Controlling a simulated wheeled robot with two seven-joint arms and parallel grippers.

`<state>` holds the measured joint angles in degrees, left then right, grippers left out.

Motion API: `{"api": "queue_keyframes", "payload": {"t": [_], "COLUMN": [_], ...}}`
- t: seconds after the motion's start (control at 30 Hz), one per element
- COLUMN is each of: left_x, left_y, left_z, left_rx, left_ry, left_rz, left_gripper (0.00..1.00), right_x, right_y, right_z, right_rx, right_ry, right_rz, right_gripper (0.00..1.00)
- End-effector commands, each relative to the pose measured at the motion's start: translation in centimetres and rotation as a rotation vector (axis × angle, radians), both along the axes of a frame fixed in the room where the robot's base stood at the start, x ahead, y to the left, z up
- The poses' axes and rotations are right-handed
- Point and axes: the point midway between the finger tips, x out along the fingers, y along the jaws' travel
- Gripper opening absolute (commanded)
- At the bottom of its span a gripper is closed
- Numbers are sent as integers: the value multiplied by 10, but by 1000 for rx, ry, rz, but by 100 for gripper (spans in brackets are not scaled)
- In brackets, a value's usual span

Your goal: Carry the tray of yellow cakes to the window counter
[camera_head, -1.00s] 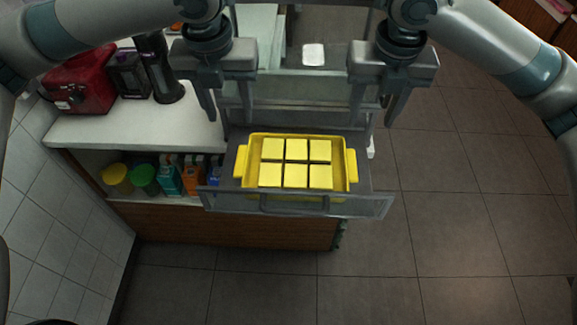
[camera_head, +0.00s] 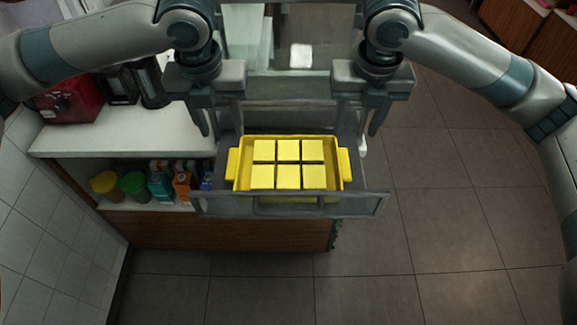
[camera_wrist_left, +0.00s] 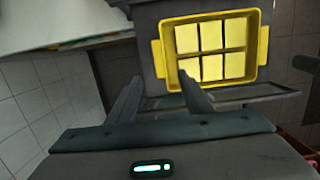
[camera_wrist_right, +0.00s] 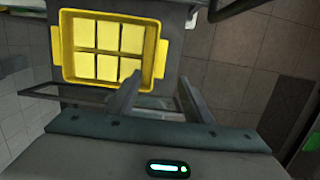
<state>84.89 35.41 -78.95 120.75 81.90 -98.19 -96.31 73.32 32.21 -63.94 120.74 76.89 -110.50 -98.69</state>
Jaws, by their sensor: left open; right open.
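A yellow tray (camera_head: 288,139) with a handle at each end holds several yellow square cakes (camera_head: 289,164). It sits in a pulled-out grey drawer (camera_head: 365,205) with a clear front. My left gripper (camera_head: 222,118) is open and empty, above and beyond the tray's left handle. My right gripper (camera_head: 358,118) is open and empty, above and beyond the right handle. The tray also shows in the left wrist view (camera_wrist_left: 263,65) and in the right wrist view (camera_wrist_right: 60,50). Neither gripper touches it.
A white counter (camera_head: 120,135) at the left carries a red appliance (camera_head: 68,103) and dark machines. Cartons (camera_head: 160,185) and a green-lidded tub (camera_head: 133,186) stand on the shelf below. The tiled floor (camera_head: 440,230) at the right and front is clear.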

Motion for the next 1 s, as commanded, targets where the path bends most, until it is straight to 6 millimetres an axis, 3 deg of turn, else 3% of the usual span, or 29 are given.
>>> {"api": "queue_keyframes", "payload": {"t": [0.6, 0.8, 1.0], "left_x": [15, 19, 20], "left_y": [0, 0, 0], "left_z": [-101, -125, -136], "left_rx": [1, 1, 0], "left_ry": [3, 1, 1], "left_rz": [1, 1, 0], "left_gripper": [46, 46, 46], "right_x": [14, 18, 20], "right_y": [0, 0, 0], "right_z": [-101, -125, -136], "right_rx": [-1, 0, 0], "right_ry": [4, 3, 1], "right_rz": [-1, 0, 1], "right_gripper": [46, 46, 46]}}
